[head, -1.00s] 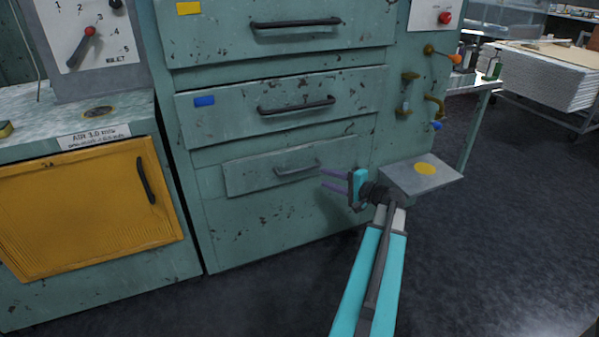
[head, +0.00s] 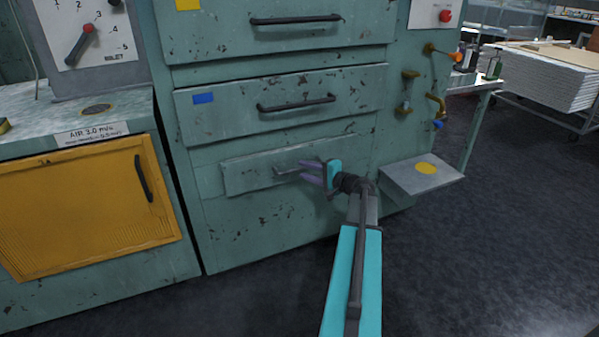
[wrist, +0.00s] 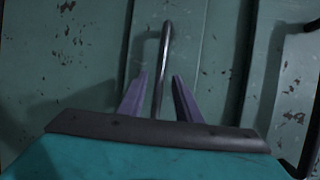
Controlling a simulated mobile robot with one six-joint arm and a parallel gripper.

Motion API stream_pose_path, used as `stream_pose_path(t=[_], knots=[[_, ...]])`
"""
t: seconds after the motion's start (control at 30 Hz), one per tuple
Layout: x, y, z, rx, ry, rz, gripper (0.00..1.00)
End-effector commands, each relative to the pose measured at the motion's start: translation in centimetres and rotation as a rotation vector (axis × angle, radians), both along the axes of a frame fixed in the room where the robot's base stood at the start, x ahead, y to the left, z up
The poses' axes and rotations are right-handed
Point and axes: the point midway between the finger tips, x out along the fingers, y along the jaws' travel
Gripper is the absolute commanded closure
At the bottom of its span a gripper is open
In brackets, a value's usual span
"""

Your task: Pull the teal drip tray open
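The teal drip tray (head: 250,174) is the small, low drawer front in the worn teal cabinet, below the blue-tagged drawer. It looks shut. Its grey bar handle (head: 290,172) is partly behind my gripper at its right end. My gripper (head: 304,173) is at the handle, with its two purple fingers pointing left. In the wrist view the handle (wrist: 162,65) runs lengthwise between the two fingers (wrist: 160,85), which stand open on either side of it. A gap shows on both sides, so the fingers do not look closed on the bar.
Above is a drawer with a blue tag (head: 203,98) and its own handle (head: 297,104). A grey shelf with a yellow disc (head: 426,168) juts out to the right of my gripper. A yellow door (head: 90,210) is at the left. The floor in front is clear.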

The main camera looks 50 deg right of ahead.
Motion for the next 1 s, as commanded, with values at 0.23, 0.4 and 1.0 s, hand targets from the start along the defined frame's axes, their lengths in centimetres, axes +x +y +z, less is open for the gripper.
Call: stream_pose_path(t=[0.23,0.4,1.0], knots=[[2.6,0.0,-0.6,0.000,0.000,0.001,0.69],[3.2,0.0,-0.6,0.000,0.000,0.000,0.69],[3.2,0.0,-0.6,0.000,0.000,0.000,1.00]])
